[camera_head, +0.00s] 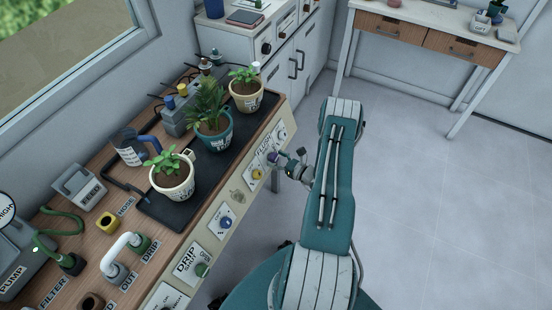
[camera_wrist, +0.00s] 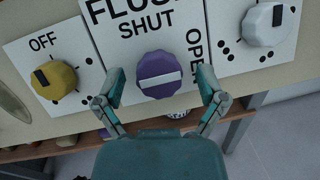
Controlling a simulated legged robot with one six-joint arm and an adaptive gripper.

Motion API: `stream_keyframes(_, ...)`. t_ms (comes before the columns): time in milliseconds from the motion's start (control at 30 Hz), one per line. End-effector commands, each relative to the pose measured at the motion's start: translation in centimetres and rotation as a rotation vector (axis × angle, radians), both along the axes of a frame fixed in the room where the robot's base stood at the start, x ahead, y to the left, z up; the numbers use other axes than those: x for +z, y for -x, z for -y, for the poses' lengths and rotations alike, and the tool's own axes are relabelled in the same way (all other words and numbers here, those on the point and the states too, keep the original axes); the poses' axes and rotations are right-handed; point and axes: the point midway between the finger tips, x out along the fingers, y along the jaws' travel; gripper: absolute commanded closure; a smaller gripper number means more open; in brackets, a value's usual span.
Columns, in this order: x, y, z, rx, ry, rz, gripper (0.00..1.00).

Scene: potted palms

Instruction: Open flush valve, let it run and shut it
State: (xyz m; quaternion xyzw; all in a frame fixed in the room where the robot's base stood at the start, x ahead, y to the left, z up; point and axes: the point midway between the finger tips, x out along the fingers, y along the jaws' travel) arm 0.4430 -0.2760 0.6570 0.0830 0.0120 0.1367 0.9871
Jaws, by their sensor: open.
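The flush valve is a purple knob (camera_wrist: 159,76) with a white bar across its face, on a white FLUSH plate (camera_wrist: 139,27) marked SHUT above and OPEN at the right. The bar lies nearly level, its right end slightly higher. My gripper (camera_wrist: 160,82) is open, with one finger on each side of the knob; a gap shows on both sides, and I cannot tell the depth between them. In the head view the purple knob (camera_head: 271,158) sits on the sloped front panel, with my gripper (camera_head: 286,162) right in front of it.
A yellow knob (camera_wrist: 54,80) marked OFF is close at left, and a white knob (camera_wrist: 262,25) at right. Potted plants stand on a black tray (camera_head: 163,212) on the bench, including a palm (camera_head: 206,105). Open floor (camera_head: 440,190) lies to the right.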

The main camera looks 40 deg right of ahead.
Motion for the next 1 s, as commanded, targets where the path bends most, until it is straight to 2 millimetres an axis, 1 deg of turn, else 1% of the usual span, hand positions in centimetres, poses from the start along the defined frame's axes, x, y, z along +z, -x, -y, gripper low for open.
stream_keyframes(67, 0.00, 0.02, 0.01, 0.000, 0.000, 0.000, 0.10)
stream_keyframes(100, 0.00, 0.02, 0.01, 0.000, 0.000, 0.000, 0.28)
stream_keyframes(167, 0.00, 0.03, 0.01, 0.000, 0.000, 0.000, 0.54)
stream_keyframes(200, 0.01, 0.03, 0.00, 0.000, 0.000, 0.000, 0.72)
stream_keyframes(233, 0.01, 0.03, 0.01, 0.000, 0.000, 0.000, 0.86)
stream_keyframes(267, 0.01, 0.02, 0.02, 0.000, 0.000, 0.000, 0.92)
stream_keyframes(667, 0.06, -0.06, 0.13, 0.011, 0.033, 0.015, 0.92)
stream_keyframes(867, 0.09, -0.09, 0.20, 0.045, 0.123, 0.052, 0.92)
stream_keyframes(1000, 0.10, -0.11, 0.22, 0.084, 0.221, 0.093, 0.92)
